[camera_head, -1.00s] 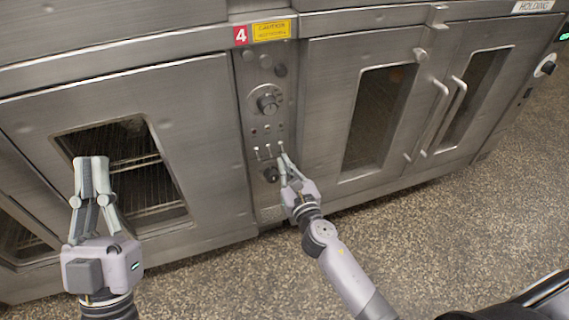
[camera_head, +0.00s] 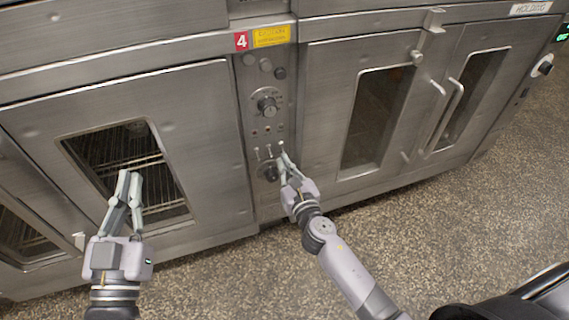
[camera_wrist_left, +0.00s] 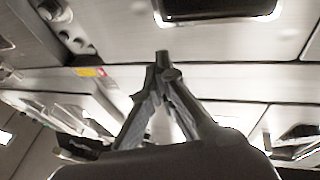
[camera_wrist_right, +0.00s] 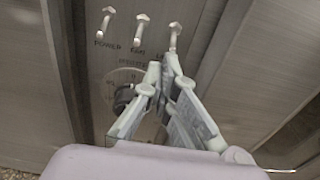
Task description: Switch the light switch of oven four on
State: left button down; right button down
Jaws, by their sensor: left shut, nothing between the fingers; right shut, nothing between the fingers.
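The control panel of oven four (camera_head: 262,95) stands upright under a red "4" label (camera_head: 241,41). In the right wrist view three small metal toggles sit in a row: the power switch (camera_wrist_right: 104,22), the fan switch (camera_wrist_right: 140,24) and the light switch (camera_wrist_right: 174,34) at the right. My right gripper (camera_head: 282,157) is shut and empty. Its fingertips (camera_wrist_right: 164,64) are just below the light switch; I cannot tell whether they touch it. My left gripper (camera_head: 130,176) is shut and empty, in front of the left oven door.
A large round knob (camera_wrist_right: 122,98) lies below the switches, partly hidden by my right gripper. The left oven door (camera_head: 205,110) and the right door (camera_head: 325,110), with its long handle (camera_head: 440,115), flank the panel. The speckled floor (camera_head: 420,220) in front is clear.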

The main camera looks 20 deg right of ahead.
jog(key=shift+r+p, duration=0.15)
jog(key=shift+p, duration=0.8)
jog(key=shift+g+p, duration=0.3)
jog(key=shift+p, duration=0.05)
pick_arm(q)
jog(key=shift+s+a+f+g+y, duration=0.8)
jog(key=shift+f+g, duration=1.45)
jog(key=shift+f, duration=1.25)
jog(key=shift+s+a+f+g+y, duration=0.8)
jog(key=shift+f+g, duration=1.45)
jog(key=shift+f, duration=1.25)
pick_arm(e)
jog(key=shift+s+r+p, duration=0.1)
jog(key=shift+r+p, duration=0.05)
jog(key=shift+p, duration=0.25)
jog(key=g+p, duration=0.1)
jog(key=p, duration=0.1)
jog(key=shift+s+r+p, duration=0.1)
jog(key=shift+r+p, duration=0.05)
jog(key=shift+p, duration=0.6)
pick_arm(q)
jog(key=s+a+f+g+y, duration=0.1)
jog(key=s+a+f+g, duration=0.1)
jog(key=s, duration=0.4)
jog(key=s+a+f+g, duration=0.2)
jog(key=s+f+g, duration=0.2)
jog(key=s+g, duration=0.2)
jog(key=shift+s+n+y, duration=0.4)
jog(key=shift+s, duration=0.3)
